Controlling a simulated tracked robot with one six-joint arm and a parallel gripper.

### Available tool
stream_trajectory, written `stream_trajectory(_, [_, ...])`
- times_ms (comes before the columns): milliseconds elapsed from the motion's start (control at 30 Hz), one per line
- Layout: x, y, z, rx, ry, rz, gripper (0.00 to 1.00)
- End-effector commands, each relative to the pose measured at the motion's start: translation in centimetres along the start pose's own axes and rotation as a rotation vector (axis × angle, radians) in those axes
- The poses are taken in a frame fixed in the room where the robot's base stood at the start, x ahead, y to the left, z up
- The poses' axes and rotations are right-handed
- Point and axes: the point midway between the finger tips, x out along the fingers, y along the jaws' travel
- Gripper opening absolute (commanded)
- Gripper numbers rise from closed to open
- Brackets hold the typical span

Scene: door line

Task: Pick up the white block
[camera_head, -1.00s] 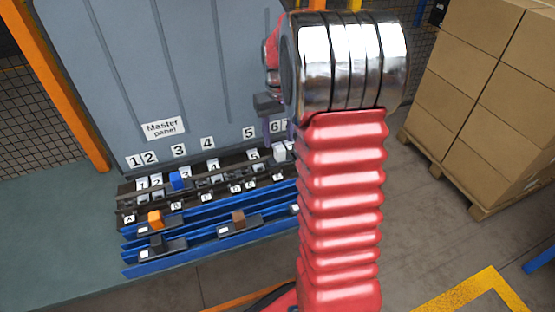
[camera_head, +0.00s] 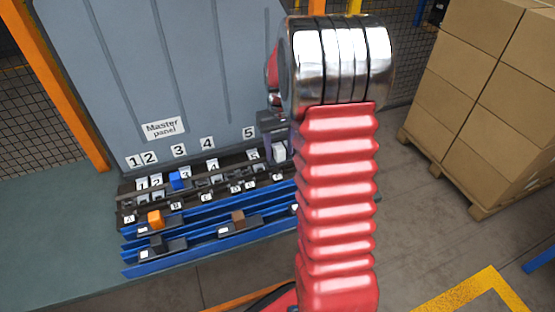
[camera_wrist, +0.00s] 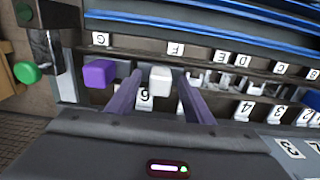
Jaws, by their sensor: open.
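The white block (camera_wrist: 160,78) stands upright in the slot row by the label 6 in the wrist view. In the head view the white block (camera_head: 280,151) shows at the right end of the row, partly behind my arm. My gripper (camera_wrist: 160,90) is open, with one purple-grey finger on each side of the white block. I cannot tell whether either finger touches it. In the head view my gripper (camera_head: 273,137) is just above the block and mostly hidden by the arm.
A purple block (camera_wrist: 98,74) sits close beside the left finger. A green button (camera_wrist: 27,72) is on a post at far left. Blue (camera_head: 176,180), orange (camera_head: 155,219) and brown (camera_head: 238,217) blocks stand on the panel racks. Stacked boxes (camera_head: 480,90) stand at right.

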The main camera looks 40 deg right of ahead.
Motion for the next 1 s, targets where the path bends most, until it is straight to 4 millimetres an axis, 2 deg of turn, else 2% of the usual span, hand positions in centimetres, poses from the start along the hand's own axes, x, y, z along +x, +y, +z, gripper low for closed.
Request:
stream_trajectory(467, [-0.06,-0.01,-0.03,0.0,0.001,0.0,0.47])
stream_trajectory(1000, [-0.06,-0.01,-0.03,0.0,0.001,0.0,0.1])
